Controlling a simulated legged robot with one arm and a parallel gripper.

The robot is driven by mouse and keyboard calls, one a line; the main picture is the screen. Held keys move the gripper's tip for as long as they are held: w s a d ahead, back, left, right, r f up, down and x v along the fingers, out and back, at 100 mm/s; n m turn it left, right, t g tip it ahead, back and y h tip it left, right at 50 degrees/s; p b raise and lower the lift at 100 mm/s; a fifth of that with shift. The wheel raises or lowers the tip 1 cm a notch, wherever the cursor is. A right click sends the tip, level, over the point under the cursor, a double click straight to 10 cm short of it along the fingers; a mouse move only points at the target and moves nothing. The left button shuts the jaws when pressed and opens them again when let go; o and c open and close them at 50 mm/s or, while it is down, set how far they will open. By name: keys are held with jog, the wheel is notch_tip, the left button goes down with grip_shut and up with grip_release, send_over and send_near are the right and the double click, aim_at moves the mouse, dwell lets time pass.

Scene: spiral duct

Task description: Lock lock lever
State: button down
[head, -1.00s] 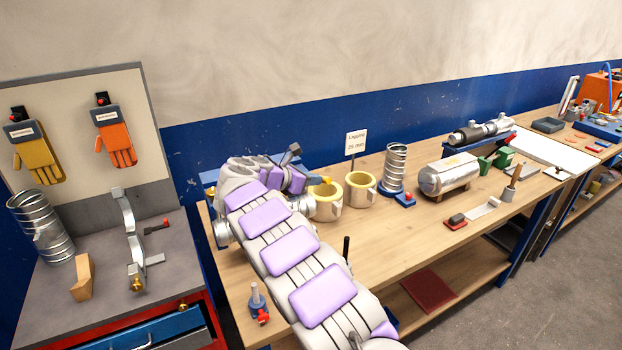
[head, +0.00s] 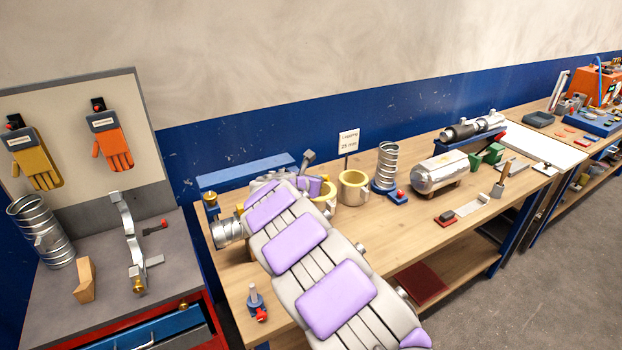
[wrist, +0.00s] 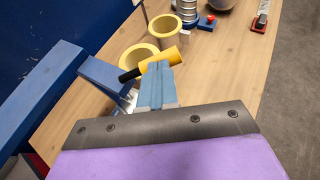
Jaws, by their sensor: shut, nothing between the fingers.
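A lever with a yellow grip and a black end (wrist: 171,56), which looks like the lock lever, lies crosswise at my fingertips in the wrist view. My gripper (wrist: 158,66) is shut, with its blue-grey fingers together and nothing held. The fingertips overlap the lever in the picture; I cannot tell whether they touch it. The lever's base is hidden behind the fingers. A blue bar (wrist: 105,76) runs beside it on the left.
Two cream lagging rings, one clear in the head view (head: 353,188), stand just beyond the lever. A metal duct piece (head: 228,232) is left of my arm.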

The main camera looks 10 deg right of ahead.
jog(key=d+n+y+b, duration=0.1)
jog(key=w+n+t+y+b, duration=0.1)
jog(key=n+y, duration=0.1)
jog(key=d+n+t+y+b, duration=0.1)
jog(key=shift+w+d+f+n+y, duration=0.1)
jog(key=shift+w+d+n+y, duration=0.2)
jog(key=shift+w, duration=0.05)
jog(key=shift+w+d+n+t+y+b, duration=0.15)
jog(key=shift+w+n+y+b, duration=0.1)
jog(key=shift+n+y+b, duration=0.25)
jog(key=shift+w+n+t+y+b, duration=0.15)
jog(key=shift+w+n+y+b, duration=0.1)
jog(key=shift+n+y, duration=0.35)
jog(key=shift+y, duration=0.3)
jog(key=shift+r, duration=0.2)
